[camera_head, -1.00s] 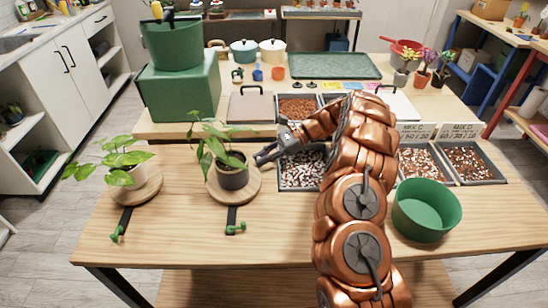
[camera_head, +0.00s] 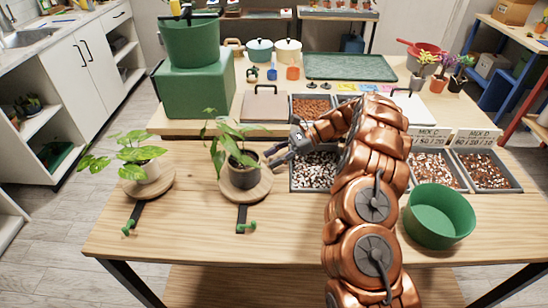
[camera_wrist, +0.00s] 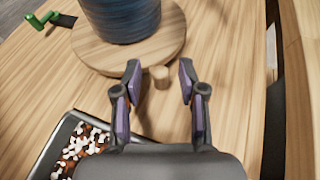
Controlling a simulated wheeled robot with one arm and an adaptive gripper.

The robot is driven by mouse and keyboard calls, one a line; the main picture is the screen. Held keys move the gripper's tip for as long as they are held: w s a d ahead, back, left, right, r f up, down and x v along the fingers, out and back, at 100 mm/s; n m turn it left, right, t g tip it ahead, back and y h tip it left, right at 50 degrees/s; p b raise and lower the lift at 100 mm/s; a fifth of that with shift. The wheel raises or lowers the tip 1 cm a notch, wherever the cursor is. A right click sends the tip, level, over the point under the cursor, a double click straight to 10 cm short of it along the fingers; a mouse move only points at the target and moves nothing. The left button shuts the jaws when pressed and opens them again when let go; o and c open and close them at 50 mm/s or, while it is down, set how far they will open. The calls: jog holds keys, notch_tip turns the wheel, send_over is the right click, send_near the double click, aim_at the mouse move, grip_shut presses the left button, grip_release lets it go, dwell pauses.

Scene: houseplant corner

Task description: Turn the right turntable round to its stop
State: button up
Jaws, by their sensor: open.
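The right turntable (camera_head: 262,190) is a round wooden disc carrying a dark pot (camera_head: 243,172) with a leafy plant. In the wrist view the turntable (camera_wrist: 95,53) lies just ahead of my fingers, with the blue-black pot (camera_wrist: 122,18) on it. A short wooden peg (camera_wrist: 160,76) stands at its near rim, between my fingertips with a gap on each side. My gripper (camera_head: 272,158) is open and empty, at the disc's right side; its fingers also show in the wrist view (camera_wrist: 158,82). A black bar with a green knob (camera_head: 250,226) extends in front of the disc.
The left turntable (camera_head: 165,188) holds another plant. A tray of pale and dark chips (camera_head: 312,176) lies right of my gripper, close below it in the wrist view (camera_wrist: 50,150). A green bowl (camera_head: 440,215) stands front right.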

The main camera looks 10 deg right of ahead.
jog(key=shift+d, duration=0.1)
jog(key=s+v, duration=0.1)
jog(key=v, duration=0.6)
jog(key=shift+w+d, duration=0.2)
jog(key=shift+w, duration=0.3)
